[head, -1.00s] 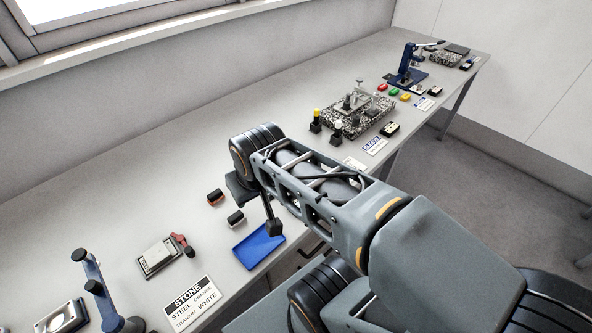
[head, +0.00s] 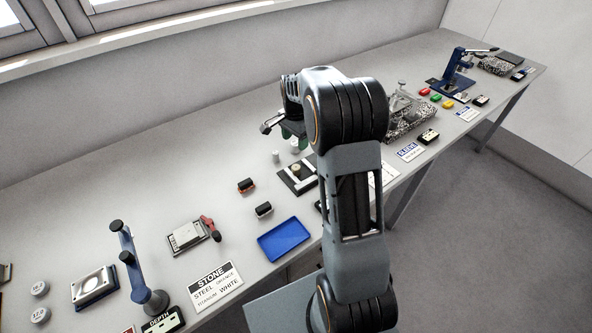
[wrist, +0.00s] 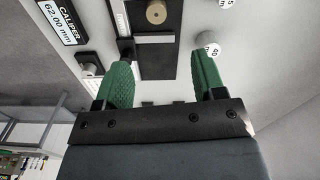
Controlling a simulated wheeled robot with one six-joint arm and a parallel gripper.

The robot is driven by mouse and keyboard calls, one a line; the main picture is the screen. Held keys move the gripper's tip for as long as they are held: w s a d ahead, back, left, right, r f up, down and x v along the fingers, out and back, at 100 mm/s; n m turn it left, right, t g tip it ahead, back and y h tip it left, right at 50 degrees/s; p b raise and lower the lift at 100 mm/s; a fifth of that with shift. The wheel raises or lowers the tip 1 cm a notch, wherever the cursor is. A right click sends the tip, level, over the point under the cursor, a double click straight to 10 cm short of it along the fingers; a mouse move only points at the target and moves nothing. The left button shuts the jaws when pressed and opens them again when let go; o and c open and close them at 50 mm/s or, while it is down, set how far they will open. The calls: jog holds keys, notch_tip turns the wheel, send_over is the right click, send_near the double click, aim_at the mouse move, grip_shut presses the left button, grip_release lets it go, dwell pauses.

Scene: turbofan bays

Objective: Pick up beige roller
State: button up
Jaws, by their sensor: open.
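The beige roller (wrist: 156,12) shows at the top of the wrist view as a short round piece with a dark centre. It stands on a dark plate (wrist: 152,62) with a pale bar; in the head view the roller (head: 297,173) is small beside my arm. My gripper (wrist: 163,82) is open and empty, with its two green fingers spread apart and the roller beyond their tips. In the head view my gripper (head: 290,132) hangs above the bench, behind the dark plate, partly hidden by my arm.
White cylinders (head: 276,157) stand near the plate; one marked 40 (wrist: 208,45) is close to the right finger. A caliper readout (wrist: 62,20) shows 62.00 mm. A blue tray (head: 284,240) and two small black-topped blocks (head: 246,185) lie on the left.

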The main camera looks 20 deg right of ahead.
send_over(296, 167)
jog(key=f, duration=0.4)
jog(key=f+p, duration=0.1)
jog(key=f, duration=0.2)
jog(key=shift+w, duration=0.25)
jog(key=shift+s+f+p, duration=0.15)
jog(key=shift+f+p, duration=0.3)
jog(key=shift+f, duration=0.9)
jog(key=shift+s+f+p, duration=0.1)
jog(key=shift+f+p, duration=0.35)
jog(key=shift+f, duration=0.9)
grip_shut()
jog(key=shift+r, duration=0.1)
